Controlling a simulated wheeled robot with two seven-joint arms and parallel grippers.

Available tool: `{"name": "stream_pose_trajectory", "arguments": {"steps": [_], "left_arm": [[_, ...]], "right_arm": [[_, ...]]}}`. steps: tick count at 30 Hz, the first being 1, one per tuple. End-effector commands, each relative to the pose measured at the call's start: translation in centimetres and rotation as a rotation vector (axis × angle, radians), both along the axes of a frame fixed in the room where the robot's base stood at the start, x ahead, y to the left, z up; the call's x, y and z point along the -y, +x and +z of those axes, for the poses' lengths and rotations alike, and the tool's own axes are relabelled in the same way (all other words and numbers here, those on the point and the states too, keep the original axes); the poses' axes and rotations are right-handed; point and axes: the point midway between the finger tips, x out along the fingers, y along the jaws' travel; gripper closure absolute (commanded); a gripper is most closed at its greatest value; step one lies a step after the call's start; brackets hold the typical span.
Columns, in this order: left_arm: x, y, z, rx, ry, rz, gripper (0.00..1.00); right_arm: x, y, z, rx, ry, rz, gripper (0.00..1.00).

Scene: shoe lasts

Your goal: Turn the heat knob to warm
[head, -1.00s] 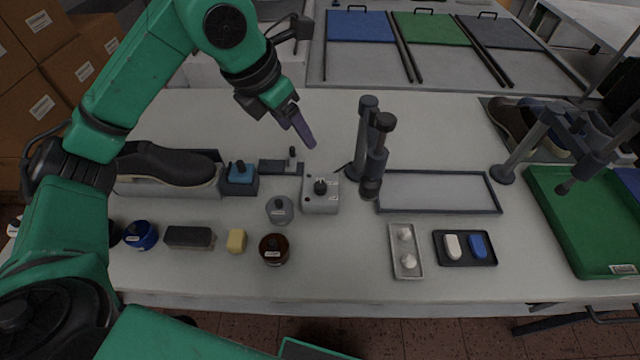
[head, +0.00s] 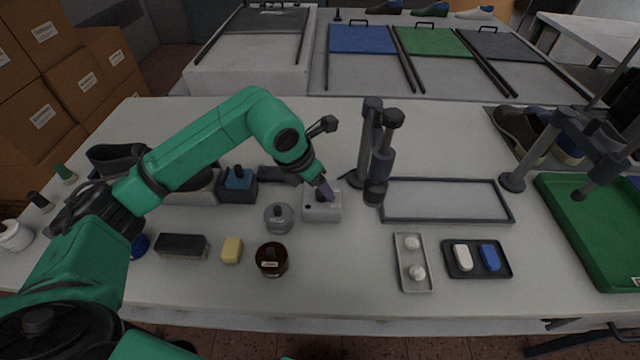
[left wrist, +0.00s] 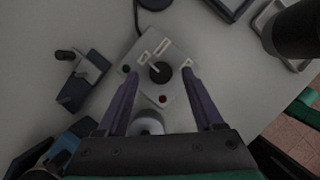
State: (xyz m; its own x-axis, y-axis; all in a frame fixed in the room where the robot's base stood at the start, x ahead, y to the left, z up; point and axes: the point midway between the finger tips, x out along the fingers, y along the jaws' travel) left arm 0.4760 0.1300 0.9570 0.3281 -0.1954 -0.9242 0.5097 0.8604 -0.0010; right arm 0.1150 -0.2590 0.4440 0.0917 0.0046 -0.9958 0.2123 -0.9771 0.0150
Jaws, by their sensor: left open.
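The heat control box (head: 321,208) is a small pale grey box on the table, left of the dark post. In the left wrist view the box (left wrist: 174,94) carries a round black knob (left wrist: 159,72) with pale label marks above it and a red dot below. My left gripper (head: 326,190) is over the box and hides the knob in the head view. In the left wrist view its two purple fingers (left wrist: 160,82) are open, one on each side of the knob. I cannot tell whether they touch it. My right gripper is not in view.
A grey lidded jar (head: 278,218) stands close to the box's left. The dark post (head: 375,160) rises close on its right, beside a framed panel (head: 446,220). A brown jar (head: 271,259) and a tray with white knobs (head: 399,276) are nearer the front edge.

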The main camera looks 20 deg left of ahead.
Motion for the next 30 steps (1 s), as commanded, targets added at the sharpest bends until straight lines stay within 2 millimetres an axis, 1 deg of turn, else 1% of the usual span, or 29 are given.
{"name": "stream_pose_trajectory", "arguments": {"steps": [1, 4, 11, 12, 13, 14, 15, 17, 24, 30], "left_arm": [[0.2, 0.2, -0.5, -0.003, -0.003, -0.001, 0.31], [0.3, 0.5, -1.4, 0.0, -0.001, 0.0, 0.31], [0.4, 0.5, -1.6, 0.001, 0.0, -0.001, 0.31], [0.4, 0.5, -1.6, 0.001, 0.0, -0.001, 0.39], [0.4, 0.6, -1.6, 0.001, 0.0, -0.001, 0.5], [0.4, 0.6, -1.6, 0.001, 0.0, -0.001, 0.62], [0.4, 0.6, -1.6, 0.001, 0.0, -0.001, 0.77], [0.4, 0.5, -1.6, 0.001, -0.001, 0.0, 1.0], [0.3, 0.6, -1.6, 0.001, 0.001, -0.008, 1.0], [0.3, 0.6, -1.8, 0.001, 0.0, -0.057, 1.0]], "right_arm": [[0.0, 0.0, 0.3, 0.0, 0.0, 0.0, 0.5], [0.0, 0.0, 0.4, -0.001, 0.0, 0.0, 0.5], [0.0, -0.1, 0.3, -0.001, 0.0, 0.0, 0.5], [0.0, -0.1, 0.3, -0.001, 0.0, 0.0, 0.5], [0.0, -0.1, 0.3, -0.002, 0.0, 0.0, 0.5], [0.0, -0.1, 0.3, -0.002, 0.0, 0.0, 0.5], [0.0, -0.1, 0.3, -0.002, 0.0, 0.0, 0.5], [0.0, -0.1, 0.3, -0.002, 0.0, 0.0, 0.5], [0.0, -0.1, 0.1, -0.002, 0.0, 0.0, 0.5], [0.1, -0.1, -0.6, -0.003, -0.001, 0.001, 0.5]]}}
